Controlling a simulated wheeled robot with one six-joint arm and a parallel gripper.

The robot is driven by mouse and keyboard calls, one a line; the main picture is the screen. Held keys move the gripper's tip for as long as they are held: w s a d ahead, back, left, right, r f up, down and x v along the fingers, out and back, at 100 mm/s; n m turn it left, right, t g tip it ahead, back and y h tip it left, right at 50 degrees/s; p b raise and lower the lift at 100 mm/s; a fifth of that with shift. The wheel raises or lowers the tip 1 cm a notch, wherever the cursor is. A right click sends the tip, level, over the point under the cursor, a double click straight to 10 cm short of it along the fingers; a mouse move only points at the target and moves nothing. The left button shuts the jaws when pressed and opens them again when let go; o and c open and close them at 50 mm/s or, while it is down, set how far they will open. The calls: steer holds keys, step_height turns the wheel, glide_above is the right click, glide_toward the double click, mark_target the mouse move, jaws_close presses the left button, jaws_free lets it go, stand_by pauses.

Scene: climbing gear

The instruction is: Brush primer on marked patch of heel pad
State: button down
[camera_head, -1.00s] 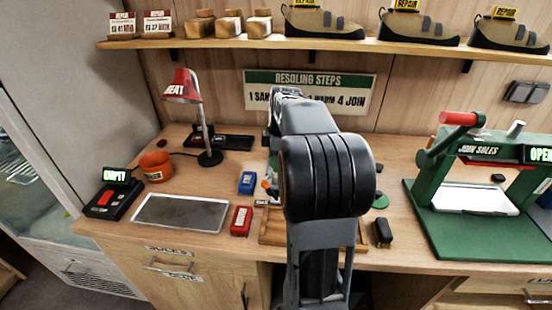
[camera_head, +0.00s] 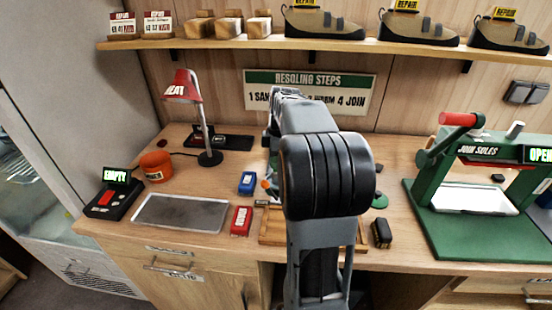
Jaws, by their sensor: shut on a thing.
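My arm stands in the middle of the view and blocks most of the work spot behind it. Only the left edge of my gripper (camera_head: 273,175) shows beside the arm; it is shut. A small orange and dark piece (camera_head: 266,185) shows there, seemingly part of the brush it holds; its bristles are hidden. A wooden tray (camera_head: 268,240) lies on the bench behind the arm, mostly covered. The heel pad and its marked patch are hidden, so I cannot tell whether the brush touches them.
Left of the arm are a blue block (camera_head: 247,183), a red block (camera_head: 241,220), a metal tray (camera_head: 180,212), an orange pot (camera_head: 155,166) and a red lamp (camera_head: 183,86). A dark brush-like block (camera_head: 381,233) and a green press (camera_head: 470,235) stand right.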

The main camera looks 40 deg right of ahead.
steer(key=shift+r+p, duration=2.9)
steer(key=shift+r, duration=0.6)
